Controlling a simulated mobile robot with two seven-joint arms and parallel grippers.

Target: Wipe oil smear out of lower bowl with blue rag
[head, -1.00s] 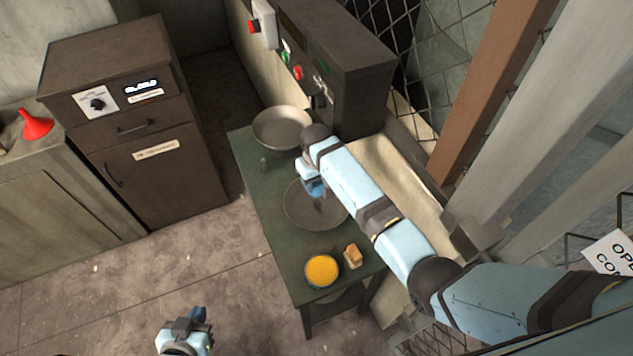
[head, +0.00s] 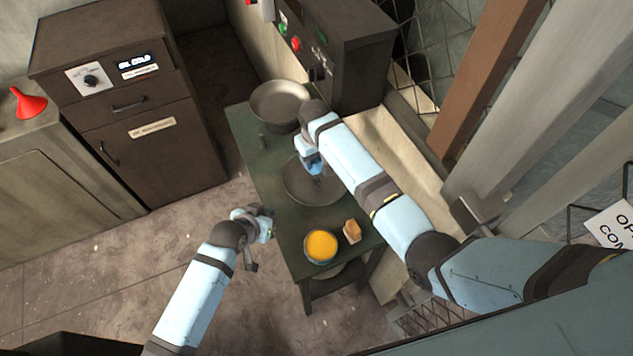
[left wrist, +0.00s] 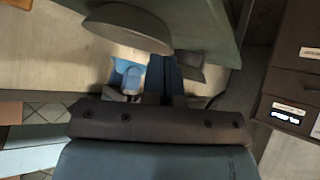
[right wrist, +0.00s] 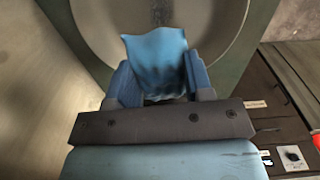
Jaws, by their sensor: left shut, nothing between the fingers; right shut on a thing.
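The lower bowl (head: 298,190), wide, grey and shallow, sits on the green table. My right gripper (head: 316,172) is over it, pointing down, shut on the blue rag (right wrist: 157,62). In the right wrist view the rag hangs between the fingers in front of the bowl (right wrist: 95,25); whether it touches the bowl is unclear. My left gripper (head: 267,224) is shut and empty, left of the table's edge. Its fingers also show in the left wrist view (left wrist: 164,68).
A second grey bowl (head: 280,100) stands behind, by a dark control box (head: 345,50). A cup of yellow-orange content (head: 321,246) and a small tan block (head: 351,231) are at the table's front. A dark cabinet (head: 130,110) and red funnel (head: 28,103) are left.

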